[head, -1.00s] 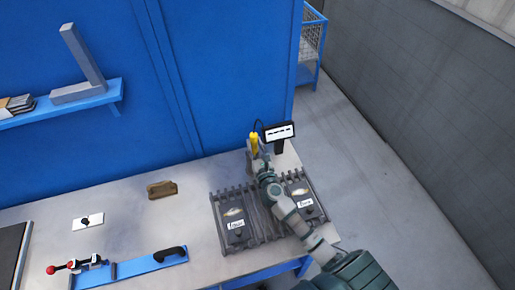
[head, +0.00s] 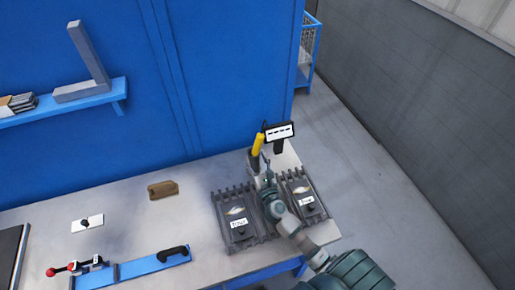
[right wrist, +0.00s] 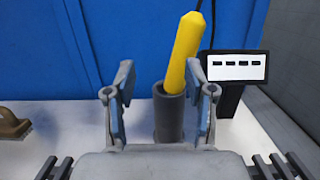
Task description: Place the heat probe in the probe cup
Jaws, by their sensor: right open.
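The yellow heat probe (head: 257,144) stands in the grey probe cup (right wrist: 169,115) at the back right of the bench. In the right wrist view the probe (right wrist: 184,55) leans to the right, with its lower end inside the cup. My right gripper (right wrist: 160,110) is open and empty, with one finger on each side of the cup in the picture. Whether the fingers reach around the cup or stop in front of it I cannot tell. In the head view the right gripper (head: 264,172) is just in front of the cup and partly hides it. My left gripper is not in view.
A display (head: 280,131) on a stand is right of the cup. Two dark ribbed plates (head: 238,213) lie below my right arm.

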